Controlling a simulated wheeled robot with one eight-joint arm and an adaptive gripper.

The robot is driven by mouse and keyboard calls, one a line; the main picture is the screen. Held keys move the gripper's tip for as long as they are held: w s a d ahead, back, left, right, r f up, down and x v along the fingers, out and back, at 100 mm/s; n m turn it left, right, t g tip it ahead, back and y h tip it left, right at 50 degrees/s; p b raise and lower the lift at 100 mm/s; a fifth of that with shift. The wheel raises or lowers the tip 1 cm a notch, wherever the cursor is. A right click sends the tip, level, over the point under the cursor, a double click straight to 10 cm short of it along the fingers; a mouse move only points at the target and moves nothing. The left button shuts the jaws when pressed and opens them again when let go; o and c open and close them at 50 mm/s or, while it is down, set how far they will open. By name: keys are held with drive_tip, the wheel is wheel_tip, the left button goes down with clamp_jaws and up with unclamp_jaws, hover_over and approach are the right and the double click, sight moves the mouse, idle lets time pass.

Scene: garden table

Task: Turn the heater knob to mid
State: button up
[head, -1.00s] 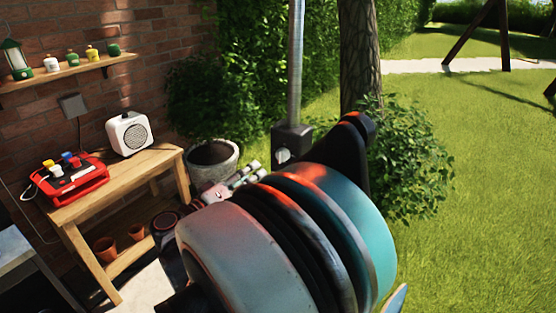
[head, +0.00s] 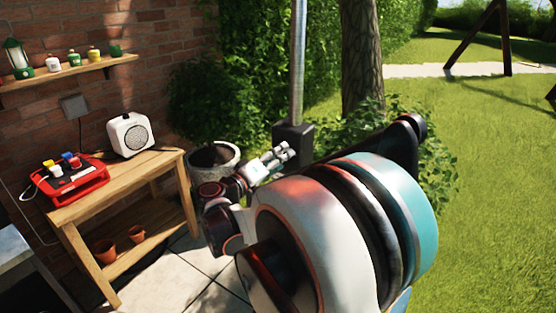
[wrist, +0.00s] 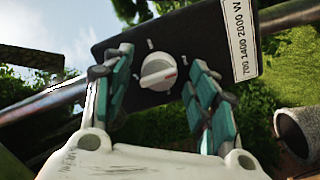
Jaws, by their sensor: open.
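In the head view my gripper (head: 282,154) is in front of the box, and the knob is not visible there.
A white label (wrist: 240,45) on the box reads 700, 1400, 2000 W. A stone planter (head: 226,160) stands behind my gripper. A wooden bench (head: 120,185) with a red tray (head: 95,188) and a white speaker-like box (head: 131,134) stands left. Open lawn lies right.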

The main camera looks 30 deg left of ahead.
drive_tip(key=c, duration=1.1)
drive_tip(key=shift+o, duration=0.2)
drive_tip(key=shift+n, duration=0.5)
drive_tip(key=o, duration=1.1)
drive_tip(key=shift+c, duration=0.2)
drive_tip(key=shift+s, duration=0.1)
drive_tip(key=s+a, duration=0.2)
drive_tip(key=s, duration=0.9)
drive_tip(key=shift+s+a, duration=0.2)
drive_tip(key=shift+s, duration=0.15)
